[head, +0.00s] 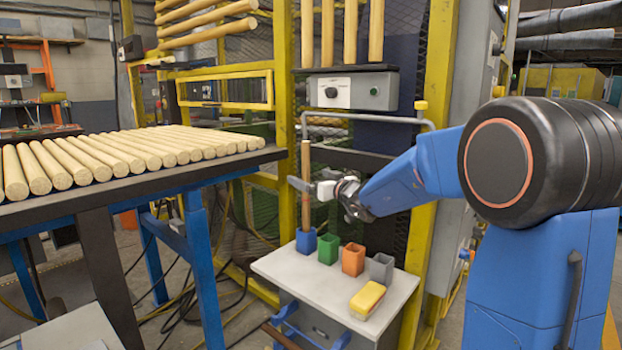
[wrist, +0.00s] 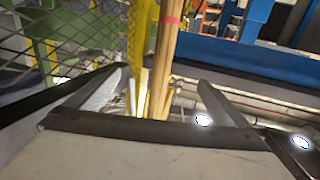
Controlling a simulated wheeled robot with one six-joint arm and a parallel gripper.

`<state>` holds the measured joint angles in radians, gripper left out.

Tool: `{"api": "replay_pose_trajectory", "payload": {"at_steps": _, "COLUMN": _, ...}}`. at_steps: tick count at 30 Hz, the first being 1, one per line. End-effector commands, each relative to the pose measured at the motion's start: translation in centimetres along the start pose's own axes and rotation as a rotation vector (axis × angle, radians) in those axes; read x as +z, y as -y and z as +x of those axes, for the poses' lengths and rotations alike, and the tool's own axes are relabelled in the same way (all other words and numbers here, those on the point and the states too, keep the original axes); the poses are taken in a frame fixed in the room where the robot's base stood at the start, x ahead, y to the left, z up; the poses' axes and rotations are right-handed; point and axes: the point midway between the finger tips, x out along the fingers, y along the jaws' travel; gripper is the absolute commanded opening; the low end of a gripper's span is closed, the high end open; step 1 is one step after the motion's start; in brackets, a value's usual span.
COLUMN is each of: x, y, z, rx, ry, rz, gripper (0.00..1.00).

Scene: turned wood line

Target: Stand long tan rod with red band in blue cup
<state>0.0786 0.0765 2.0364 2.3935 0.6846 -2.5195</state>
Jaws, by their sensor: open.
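The long tan rod (head: 305,190) stands upright in the blue cup (head: 306,241), the leftmost cup on the small light table (head: 277,268). Its lower end is hidden inside the cup. In the wrist view the rod (wrist: 165,50) shows a red band (wrist: 170,19) and passes between or just beyond my finger tips. My gripper (head: 302,185) is open beside the rod, well above the cup, reaching in from the right; it also shows in the wrist view (wrist: 158,80). I cannot tell whether a finger touches the rod.
A green cup (head: 328,249), an orange cup (head: 353,259) and a grey cup (head: 381,267) stand in a row right of the blue cup. A yellow sponge-like block (head: 367,299) lies in front. A rack of several thick dowels (head: 120,152) is at left.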

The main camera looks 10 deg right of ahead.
Motion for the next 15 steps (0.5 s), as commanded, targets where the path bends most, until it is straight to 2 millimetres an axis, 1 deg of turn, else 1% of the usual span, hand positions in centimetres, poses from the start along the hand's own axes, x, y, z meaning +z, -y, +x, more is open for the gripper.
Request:
{"api": "replay_pose_trajectory", "payload": {"at_steps": 5, "x": -0.2, "y": -0.1, "z": -2.9, "rx": 0.002, "ry": -0.003, "rz": 0.000, "gripper": 1.00}}
{"api": "replay_pose_trajectory", "payload": {"at_steps": 15, "x": -0.1, "y": -0.1, "z": -9.8, "rx": 0.003, "ry": -0.001, "rz": -0.001, "gripper": 1.00}}
